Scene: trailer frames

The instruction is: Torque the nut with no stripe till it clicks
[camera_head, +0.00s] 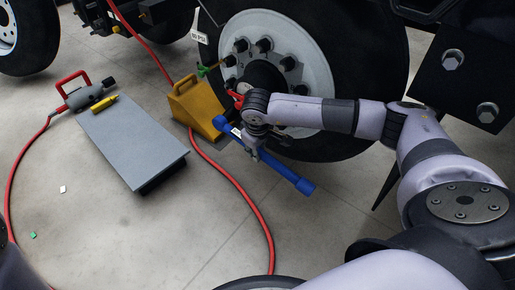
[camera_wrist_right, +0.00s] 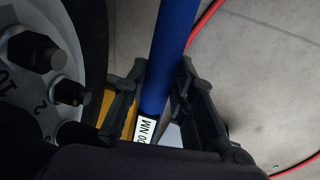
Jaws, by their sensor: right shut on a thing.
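A blue torque wrench (camera_head: 288,177) slants beside the wheel in the head view. My right gripper (camera_head: 247,146) is shut around it. In the right wrist view the wrench's blue bar (camera_wrist_right: 171,55) runs between the fingers (camera_wrist_right: 158,95), with a white label ending in "NM". The wheel's pale rim (camera_head: 312,62) carries several dark nuts (camera_head: 264,45). I cannot make out stripes. The arm hides part of the lower hub. My left gripper is not in view.
A yellow wheel chock (camera_head: 193,103) stands against the tire, left of the wrench. A red hose (camera_head: 250,205) curves over the floor. A grey platform (camera_head: 130,135) lies left, with a grey tool and yellow item at its far end. Floor between platform and hose is clear.

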